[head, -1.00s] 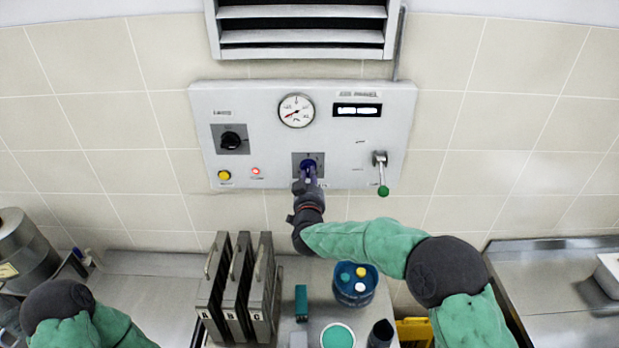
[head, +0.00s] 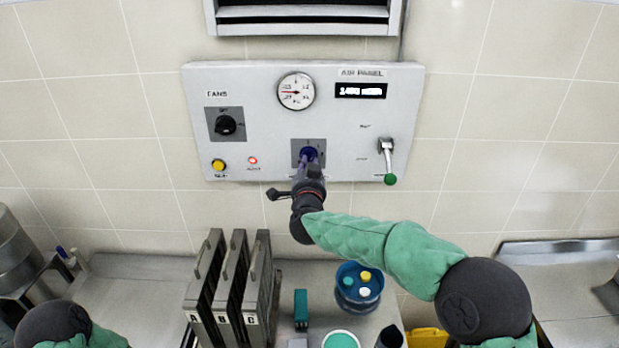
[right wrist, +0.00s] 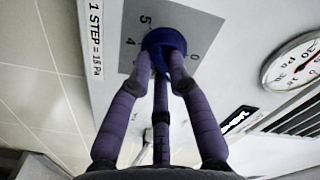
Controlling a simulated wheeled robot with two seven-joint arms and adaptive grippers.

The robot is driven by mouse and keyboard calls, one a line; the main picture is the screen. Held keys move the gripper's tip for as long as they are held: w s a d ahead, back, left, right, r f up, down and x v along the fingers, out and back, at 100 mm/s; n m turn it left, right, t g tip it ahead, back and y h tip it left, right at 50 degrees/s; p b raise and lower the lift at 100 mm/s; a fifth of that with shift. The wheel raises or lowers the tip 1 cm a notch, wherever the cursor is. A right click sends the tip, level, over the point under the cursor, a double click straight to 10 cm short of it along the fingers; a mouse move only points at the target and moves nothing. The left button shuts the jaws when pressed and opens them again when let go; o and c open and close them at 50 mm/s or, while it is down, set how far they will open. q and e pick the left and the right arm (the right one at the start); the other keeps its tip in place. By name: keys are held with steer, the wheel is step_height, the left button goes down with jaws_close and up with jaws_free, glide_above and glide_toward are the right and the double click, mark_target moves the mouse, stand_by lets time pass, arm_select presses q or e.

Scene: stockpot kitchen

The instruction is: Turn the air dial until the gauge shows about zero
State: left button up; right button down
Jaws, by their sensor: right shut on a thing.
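The air dial (head: 308,149) is a blue knob on a grey plate, low in the middle of the white wall panel. My right gripper (head: 311,160) is shut on it. In the right wrist view its purple fingers (right wrist: 163,72) close around the blue dial (right wrist: 163,43), and the numbers 5, 4 and 0 show on the plate. The round gauge (head: 296,91) is above the dial; its red needle points left, roughly level. The gauge also shows in the right wrist view (right wrist: 294,62), tilted. My left gripper is out of view; only part of that arm shows at lower left.
The panel (head: 350,125) also bears a black fans knob (head: 226,125), a yellow button (head: 218,165), a red light (head: 252,160), a lit display (head: 360,91) and a green-tipped lever (head: 388,165). Below stand lettered grey holders (head: 232,285) and a blue tub (head: 358,300).

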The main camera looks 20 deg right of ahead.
steer(key=shift+a+f+m+b, duration=0.1)
steer(key=shift+m+b, duration=2.1)
steer(key=shift+m, duration=0.1)
steer(key=shift+a+m+b, duration=0.1)
steer(key=shift+m+b, duration=2.1)
steer(key=shift+m, duration=0.1)
steer(key=c, duration=1.2)
jaws_free()
steer(key=shift+w, duration=0.1)
steer(key=shift+o, duration=0.2)
steer(key=v, duration=1.2)
